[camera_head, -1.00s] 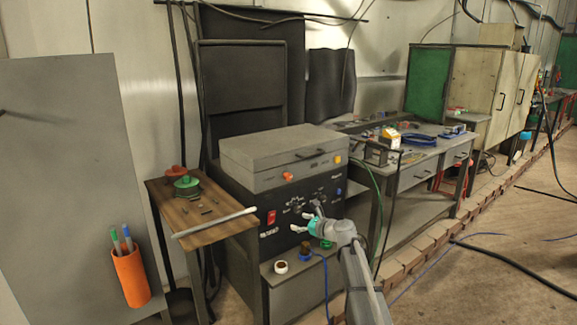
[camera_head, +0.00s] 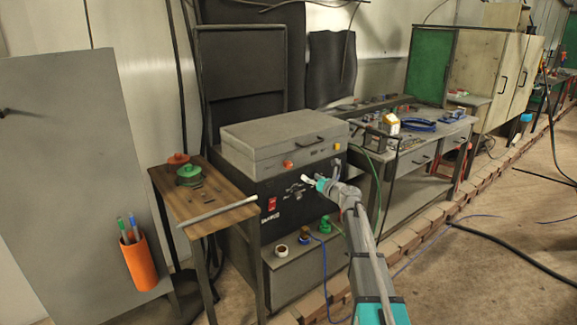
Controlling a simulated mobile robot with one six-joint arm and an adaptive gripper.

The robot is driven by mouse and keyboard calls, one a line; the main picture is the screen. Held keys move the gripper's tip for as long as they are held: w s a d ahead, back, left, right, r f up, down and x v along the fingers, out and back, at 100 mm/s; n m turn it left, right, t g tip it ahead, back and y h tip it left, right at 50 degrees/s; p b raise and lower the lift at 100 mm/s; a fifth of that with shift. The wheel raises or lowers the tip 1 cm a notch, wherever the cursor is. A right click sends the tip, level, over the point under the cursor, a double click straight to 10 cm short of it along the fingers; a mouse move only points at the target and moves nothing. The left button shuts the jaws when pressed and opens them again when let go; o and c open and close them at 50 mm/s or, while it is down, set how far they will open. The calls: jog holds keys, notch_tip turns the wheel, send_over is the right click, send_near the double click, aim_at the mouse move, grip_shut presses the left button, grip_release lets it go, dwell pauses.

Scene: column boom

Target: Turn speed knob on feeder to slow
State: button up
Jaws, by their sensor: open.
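The feeder appears to be the dark machine (camera_head: 263,218) with a grey lidded box (camera_head: 270,140) on top. Its front panel carries a red switch (camera_head: 271,203) and small knobs with white markings. The knob labels are too small to read, so I cannot tell which is the speed knob or where it points. My gripper (camera_head: 309,181) is open at the upper right of the panel, in front of the knobs, and hides part of it. I cannot tell whether its fingertips touch a knob.
A small wooden table (camera_head: 222,200) with a pale bar on its edge stands left. Below the panel, a ledge (camera_head: 290,257) holds a white roll and green and blue connectors. A cluttered workbench (camera_head: 420,145) stands right. Cables cross the open floor.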

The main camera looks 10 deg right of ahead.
aim_at(290, 165)
jog(key=x, duration=1.3)
jog(key=shift+w+a, duration=0.2)
jog(key=shift+w, duration=0.05)
grip_shut()
